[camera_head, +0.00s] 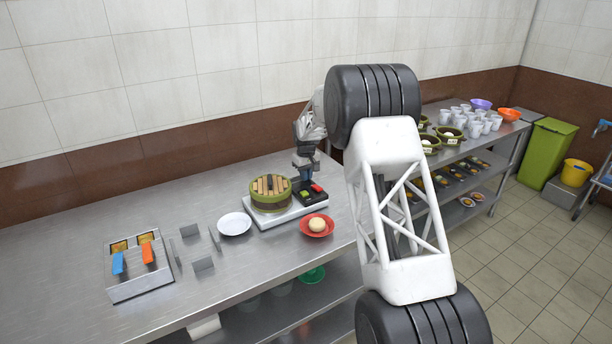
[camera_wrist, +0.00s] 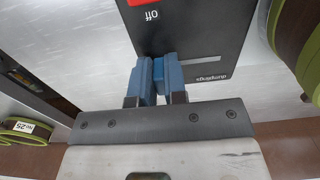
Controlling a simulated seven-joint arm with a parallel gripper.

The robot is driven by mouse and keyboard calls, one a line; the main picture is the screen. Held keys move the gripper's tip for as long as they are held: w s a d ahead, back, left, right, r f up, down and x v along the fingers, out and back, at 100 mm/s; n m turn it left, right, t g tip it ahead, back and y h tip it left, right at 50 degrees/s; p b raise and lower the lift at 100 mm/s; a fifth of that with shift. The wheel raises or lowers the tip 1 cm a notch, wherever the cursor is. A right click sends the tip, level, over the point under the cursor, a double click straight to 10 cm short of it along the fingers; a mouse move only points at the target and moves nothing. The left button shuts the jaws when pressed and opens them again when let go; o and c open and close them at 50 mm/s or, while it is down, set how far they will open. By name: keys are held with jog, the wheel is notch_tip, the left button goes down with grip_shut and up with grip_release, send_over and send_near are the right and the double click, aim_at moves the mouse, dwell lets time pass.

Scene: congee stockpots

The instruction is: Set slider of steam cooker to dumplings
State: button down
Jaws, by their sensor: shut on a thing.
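The steam cooker (camera_head: 270,217) stands on the steel counter, with a round green-and-wood bamboo steamer (camera_head: 270,196) on its left part. Its black control panel (camera_head: 307,195) has a green and a red part. In the wrist view the panel (camera_wrist: 220,32) shows "Off" by a red part and "dumplings" upside down beside a thin pale slot (camera_wrist: 200,61). My gripper (camera_wrist: 157,72) has its blue fingers shut on the slider at the left end of the visible slot. The fingers mostly hide the slider. In the head view my gripper (camera_head: 304,172) is over the panel's back.
A white plate (camera_head: 234,223) and a red plate with a bun (camera_head: 317,226) flank the cooker. A fryer-like unit (camera_head: 138,268) with blue and orange handles stands at left. A shelf with cups (camera_head: 470,122) and bowls is at right. Bare counter lies behind the cooker.

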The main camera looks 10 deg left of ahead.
aim_at(294, 184)
jog(key=shift+s+a, duration=1.9)
jog(key=shift+a, duration=0.05)
jog(key=c, duration=1.2)
grip_release()
jog(key=shift+o, duration=0.2)
jog(key=shift+r, duration=0.1)
notch_tip(294, 184, up, 8)
